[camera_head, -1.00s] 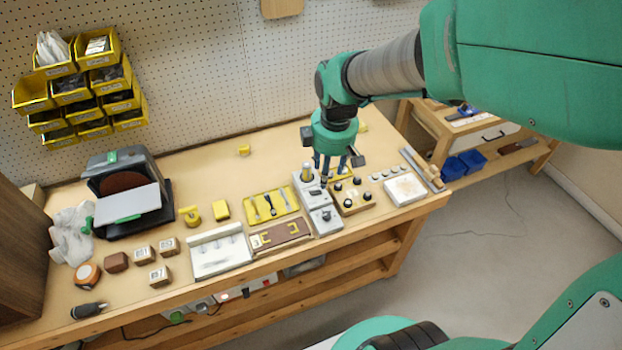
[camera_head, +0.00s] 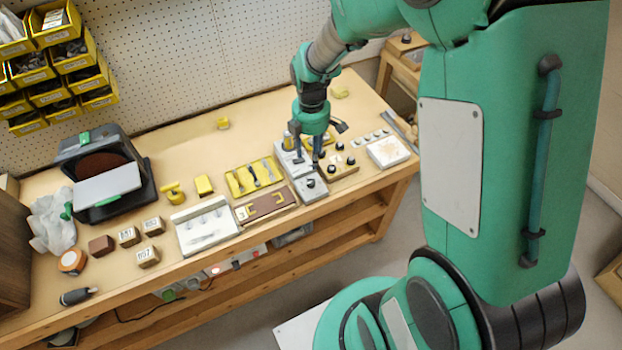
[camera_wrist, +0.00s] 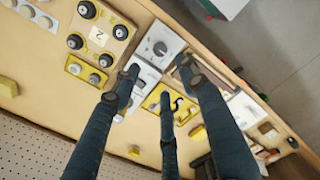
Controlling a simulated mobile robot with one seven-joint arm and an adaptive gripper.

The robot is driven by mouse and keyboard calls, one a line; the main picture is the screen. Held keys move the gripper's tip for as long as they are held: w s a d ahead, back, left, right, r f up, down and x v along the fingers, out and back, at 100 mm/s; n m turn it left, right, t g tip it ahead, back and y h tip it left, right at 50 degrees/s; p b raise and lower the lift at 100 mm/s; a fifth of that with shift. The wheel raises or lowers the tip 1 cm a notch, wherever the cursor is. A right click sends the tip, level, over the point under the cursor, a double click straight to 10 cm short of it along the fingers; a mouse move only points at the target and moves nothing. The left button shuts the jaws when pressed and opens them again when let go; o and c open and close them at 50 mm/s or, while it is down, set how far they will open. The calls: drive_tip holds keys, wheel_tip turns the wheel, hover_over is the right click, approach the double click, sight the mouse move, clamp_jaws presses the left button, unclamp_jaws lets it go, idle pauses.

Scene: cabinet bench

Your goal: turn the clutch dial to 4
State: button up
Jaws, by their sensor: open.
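A grey-white plate with a round grey dial (camera_wrist: 160,48) lies near the bench's front edge; in the head view its dark knob (camera_head: 310,184) shows just in front of my gripper. Behind it is a second pale plate (camera_head: 285,160) with an upright, yellow-topped cylinder, partly hidden by my fingers. I cannot read a label telling which is the clutch dial, nor any number or pointer. My gripper (camera_head: 308,162) points down, open and empty, above these plates. In the wrist view its dark fingers (camera_wrist: 160,82) are spread, one covering part of the second plate.
A wooden board with black knobs (camera_head: 341,162) stands close on the right, then a white plate (camera_head: 388,151). A yellow tool tray (camera_head: 236,187) and a brown panel (camera_head: 266,203) lie close on the left. The bench behind is mostly clear.

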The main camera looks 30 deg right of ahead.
sight(311, 181)
drive_tip(key=shift+f, duration=0.1)
wheel_tip(311, 181, down, 14)
drive_tip(key=b, duration=0.3)
drive_tip(key=shift+r, duration=0.2)
idle(0.4)
clamp_jaws()
